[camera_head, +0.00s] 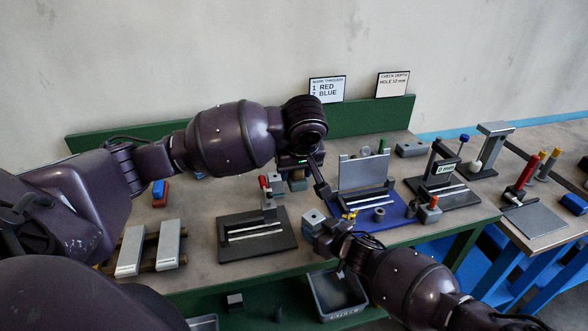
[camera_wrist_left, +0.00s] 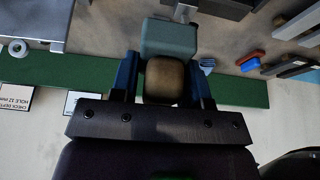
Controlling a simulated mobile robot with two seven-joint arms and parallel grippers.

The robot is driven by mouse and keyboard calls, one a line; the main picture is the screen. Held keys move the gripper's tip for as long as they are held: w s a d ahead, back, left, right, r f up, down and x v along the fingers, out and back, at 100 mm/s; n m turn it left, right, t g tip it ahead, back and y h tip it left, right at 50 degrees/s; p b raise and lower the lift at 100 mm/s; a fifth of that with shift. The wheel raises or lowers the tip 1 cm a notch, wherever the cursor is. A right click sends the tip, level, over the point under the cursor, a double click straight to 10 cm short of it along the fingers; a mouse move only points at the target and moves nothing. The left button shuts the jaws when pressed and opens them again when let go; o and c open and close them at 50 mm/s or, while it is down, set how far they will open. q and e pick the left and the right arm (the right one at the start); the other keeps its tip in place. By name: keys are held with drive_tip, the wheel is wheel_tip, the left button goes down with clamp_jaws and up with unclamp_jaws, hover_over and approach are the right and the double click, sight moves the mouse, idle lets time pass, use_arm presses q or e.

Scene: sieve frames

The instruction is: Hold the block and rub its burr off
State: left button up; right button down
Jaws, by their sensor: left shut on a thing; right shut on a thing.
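My left gripper (camera_head: 298,168) is shut on a brown grip (camera_wrist_left: 165,82) with a grey-green block-shaped head (camera_wrist_left: 169,38), seen between its fingers in the left wrist view. In the head view that tool hangs above the back middle of the bench, mostly hidden by my wrist. My right gripper (camera_head: 328,237) is lower and nearer. It is shut on a grey block (camera_head: 313,217) with a dark hole in its top, held at the bench's front edge. The two held things are apart. I cannot make out a burr on the block.
A blue mat (camera_head: 393,219) with a grey upright plate (camera_head: 363,171) lies right of the block. A dark fixture (camera_head: 258,251) with pale rails stands to the left. A grey bin (camera_head: 338,303) is below. Small parts crowd the bench (camera_head: 195,221); two signs stand behind.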

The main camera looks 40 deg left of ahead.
use_arm(q)
drive_tip(key=shift+w+d, duration=0.45)
drive_tip(key=shift+w, duration=0.45)
drive_tip(key=shift+w+d, duration=0.45)
drive_tip(key=shift+w, duration=0.4)
approach(309, 212)
drive_tip(key=shift+w+a+f, duration=0.4)
drive_tip(key=shift+a+f, duration=0.15)
drive_tip(key=shift+f, duration=0.2)
drive_tip(key=shift+w+a+f, duration=0.4)
drive_tip(key=shift+a+f, duration=0.1)
drive_tip(key=shift+f, duration=0.25)
drive_tip(key=shift+w+a+f, duration=0.4)
drive_tip(key=shift+a+f, duration=0.15)
drive_tip(key=shift+f, duration=0.2)
drive_tip(key=shift+f, duration=0.6)
drive_tip(key=shift+d, duration=0.15)
drive_tip(key=shift+d+r, duration=0.15)
drive_tip(key=shift+d, duration=0.65)
drive_tip(key=shift+a, duration=0.15)
drive_tip(key=shift+a, duration=0.8)
